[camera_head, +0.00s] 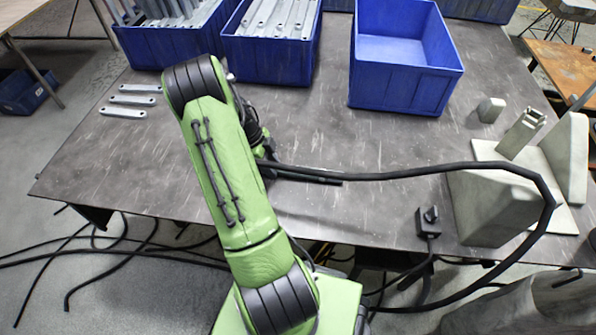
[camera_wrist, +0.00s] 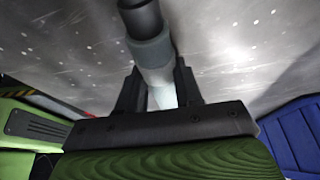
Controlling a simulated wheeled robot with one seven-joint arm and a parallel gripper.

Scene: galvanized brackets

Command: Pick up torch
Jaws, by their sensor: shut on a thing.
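The torch (camera_wrist: 150,48) is a grey cylinder with a darker end, seen in the wrist view. It stands between the two dark fingers of my gripper (camera_wrist: 158,88), which is shut on it. The torch's far end runs toward the top of the wrist view, over the grey table surface. In the head view my green arm hides most of the gripper and the torch. I cannot tell there whether the torch touches the table.
A black hose (camera_head: 420,175) runs from beside my arm to the right, looping past a grey block (camera_head: 488,208). Blue crates stand along the back, one empty (camera_head: 405,95), two with metal brackets. Three flat brackets (camera_head: 133,100) lie at left. A small black box (camera_head: 428,222) sits near the front edge.

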